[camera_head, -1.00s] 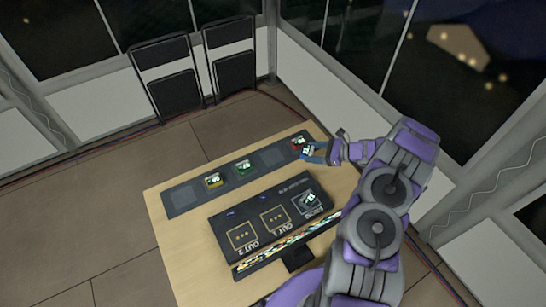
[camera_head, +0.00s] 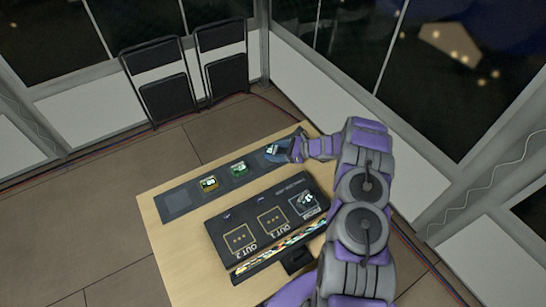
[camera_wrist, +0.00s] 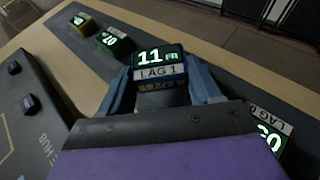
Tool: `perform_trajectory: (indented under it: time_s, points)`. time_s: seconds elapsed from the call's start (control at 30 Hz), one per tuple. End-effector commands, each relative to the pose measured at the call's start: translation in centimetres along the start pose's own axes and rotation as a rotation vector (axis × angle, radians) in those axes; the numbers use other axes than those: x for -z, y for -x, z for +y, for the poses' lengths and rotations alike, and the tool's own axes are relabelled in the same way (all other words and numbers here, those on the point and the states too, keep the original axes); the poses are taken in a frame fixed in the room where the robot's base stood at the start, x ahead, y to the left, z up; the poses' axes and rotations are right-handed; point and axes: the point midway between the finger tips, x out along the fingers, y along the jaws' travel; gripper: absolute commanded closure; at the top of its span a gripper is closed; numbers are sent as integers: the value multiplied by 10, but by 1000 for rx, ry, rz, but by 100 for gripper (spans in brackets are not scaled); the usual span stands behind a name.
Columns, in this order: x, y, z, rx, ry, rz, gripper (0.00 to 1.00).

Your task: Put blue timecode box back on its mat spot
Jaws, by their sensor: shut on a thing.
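My gripper (camera_head: 281,152) is shut on a small blue timecode box (camera_head: 272,149). In the wrist view the box (camera_wrist: 160,68) sits between the two blue fingers (camera_wrist: 162,90), its face showing "11 FR" and "LAG 1". The dark mat (camera_head: 192,189) runs along the table's far edge. The box is over the mat stretch just right of the green box (camera_head: 239,168); I cannot tell whether it touches the mat. A red-edged box (camera_wrist: 272,135) stands right of my gripper in the wrist view; my gripper hides it in the head view.
A yellow box (camera_head: 208,184) sits on the mat left of the green one. The leftmost mat spot (camera_head: 177,201) is bare. A black console (camera_head: 235,221) with several marked panels stands on the wooden table (camera_head: 195,262), nearer than the mat. Two folding chairs (camera_head: 163,90) stand beyond.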

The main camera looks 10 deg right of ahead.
Motion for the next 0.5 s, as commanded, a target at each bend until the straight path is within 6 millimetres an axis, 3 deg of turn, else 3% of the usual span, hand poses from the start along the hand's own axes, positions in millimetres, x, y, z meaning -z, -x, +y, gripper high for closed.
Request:
perform_trajectory:
  time_s: [0.27, 0.5]
  points:
    - [-5, -18, -2, 0, 0, 0, 75]
    - [28, -32, -2, 1, -5, 2, 75]
